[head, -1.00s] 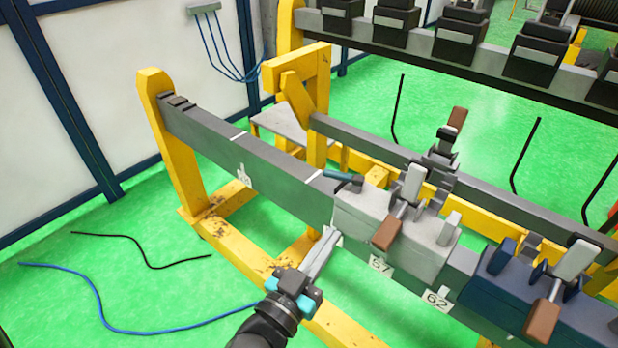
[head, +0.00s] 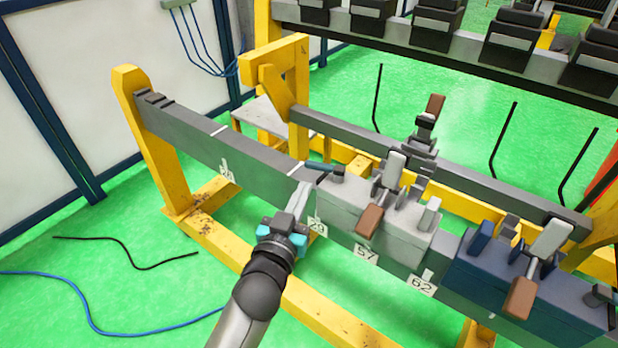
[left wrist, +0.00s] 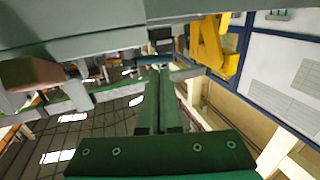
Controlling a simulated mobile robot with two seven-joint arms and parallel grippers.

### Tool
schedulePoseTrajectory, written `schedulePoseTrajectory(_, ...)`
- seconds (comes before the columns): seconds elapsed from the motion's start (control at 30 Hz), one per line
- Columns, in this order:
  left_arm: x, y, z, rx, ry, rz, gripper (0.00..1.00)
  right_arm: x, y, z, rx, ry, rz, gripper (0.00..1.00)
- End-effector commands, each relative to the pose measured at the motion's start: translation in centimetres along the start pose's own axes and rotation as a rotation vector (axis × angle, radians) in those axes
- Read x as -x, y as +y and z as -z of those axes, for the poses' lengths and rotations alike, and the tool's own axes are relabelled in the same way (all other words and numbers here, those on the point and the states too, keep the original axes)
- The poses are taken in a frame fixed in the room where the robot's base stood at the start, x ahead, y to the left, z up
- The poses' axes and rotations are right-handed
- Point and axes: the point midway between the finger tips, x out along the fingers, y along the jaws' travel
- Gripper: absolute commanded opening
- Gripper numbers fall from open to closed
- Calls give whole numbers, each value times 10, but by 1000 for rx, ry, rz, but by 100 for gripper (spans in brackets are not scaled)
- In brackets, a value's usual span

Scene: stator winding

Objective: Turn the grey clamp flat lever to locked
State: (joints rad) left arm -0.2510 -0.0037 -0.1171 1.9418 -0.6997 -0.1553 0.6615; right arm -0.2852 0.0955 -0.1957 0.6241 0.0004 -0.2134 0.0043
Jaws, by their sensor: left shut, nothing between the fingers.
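The grey clamp (head: 342,203) sits on the long grey beam, in the middle of the head view. A flat teal lever (head: 318,166) with a dark pivot sticks out from its upper left end, pointing left along the beam. My left gripper (head: 304,184) is shut and empty, its fingertips close below the lever's free end; I cannot tell whether they touch. In the left wrist view, the shut fingers (left wrist: 160,95) reach toward a teal bar (left wrist: 152,59) that looks like the lever. My right gripper is not in view.
A blue clamp (head: 500,275) with a similar handle (head: 521,297) stands to the right. The yellow frame (head: 150,150) holds the beam (head: 190,138).

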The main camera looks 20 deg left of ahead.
Motion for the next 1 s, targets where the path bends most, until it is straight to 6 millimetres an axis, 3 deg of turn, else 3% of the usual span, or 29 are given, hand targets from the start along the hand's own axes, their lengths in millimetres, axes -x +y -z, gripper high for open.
schedulePoseTrajectory(0.2,-30,0,0,-2,2,0,0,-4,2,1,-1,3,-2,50)
schedulePoseTrajectory(0.4,-44,0,0,-2,1,-1,0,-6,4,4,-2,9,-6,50)
schedulePoseTrajectory(0.87,-47,0,0,-1,0,-1,0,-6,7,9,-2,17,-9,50)
schedulePoseTrajectory(1.0,-49,-1,2,-6,-2,-34,0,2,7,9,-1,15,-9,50)
